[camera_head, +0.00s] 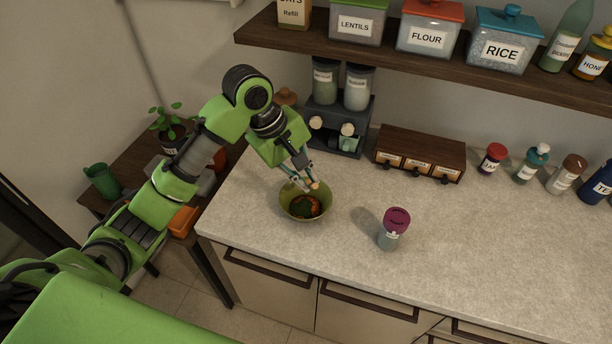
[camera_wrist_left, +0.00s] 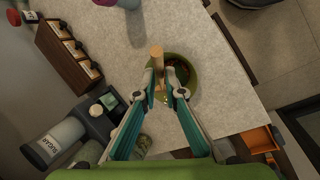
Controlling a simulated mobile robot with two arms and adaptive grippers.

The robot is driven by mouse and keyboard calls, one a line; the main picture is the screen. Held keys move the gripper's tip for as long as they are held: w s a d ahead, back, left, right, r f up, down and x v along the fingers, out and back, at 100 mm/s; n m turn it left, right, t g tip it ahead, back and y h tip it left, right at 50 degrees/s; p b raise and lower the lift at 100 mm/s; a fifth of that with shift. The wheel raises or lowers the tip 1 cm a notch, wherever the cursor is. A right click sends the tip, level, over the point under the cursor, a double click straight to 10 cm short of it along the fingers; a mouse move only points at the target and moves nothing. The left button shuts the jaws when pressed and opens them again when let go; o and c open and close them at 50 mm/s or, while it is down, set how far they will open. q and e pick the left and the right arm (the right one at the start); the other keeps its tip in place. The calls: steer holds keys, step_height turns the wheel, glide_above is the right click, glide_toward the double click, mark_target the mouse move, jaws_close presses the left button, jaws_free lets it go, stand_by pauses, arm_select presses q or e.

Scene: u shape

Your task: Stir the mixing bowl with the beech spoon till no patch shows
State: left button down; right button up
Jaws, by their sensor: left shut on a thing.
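The mixing bowl (camera_head: 287,203) is olive green and stands near the left front corner of the counter. Its contents look dark, with reddish-orange and green areas showing in the head view. My left gripper (camera_head: 306,184) is above the bowl's back rim, its fingers shut on the beech spoon (camera_head: 315,186). In the left wrist view the pale wooden spoon (camera_wrist_left: 157,58) stands between the fingertips (camera_wrist_left: 162,93), over the bowl (camera_wrist_left: 193,78). The spoon's lower end is hard to make out. My right gripper is not in view.
A purple-lidded jar (camera_head: 391,232) stands right of the bowl. Behind are a dark jar rack (camera_head: 340,135) and a small drawer box (camera_head: 420,155). A shelf (camera_head: 430,65) with canisters hangs above. Several bottles line the back right. The counter's front middle is clear.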

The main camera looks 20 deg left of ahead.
arm_select(q)
steer(key=shift+f+b, duration=0.65)
steer(key=shift+f, duration=3.3)
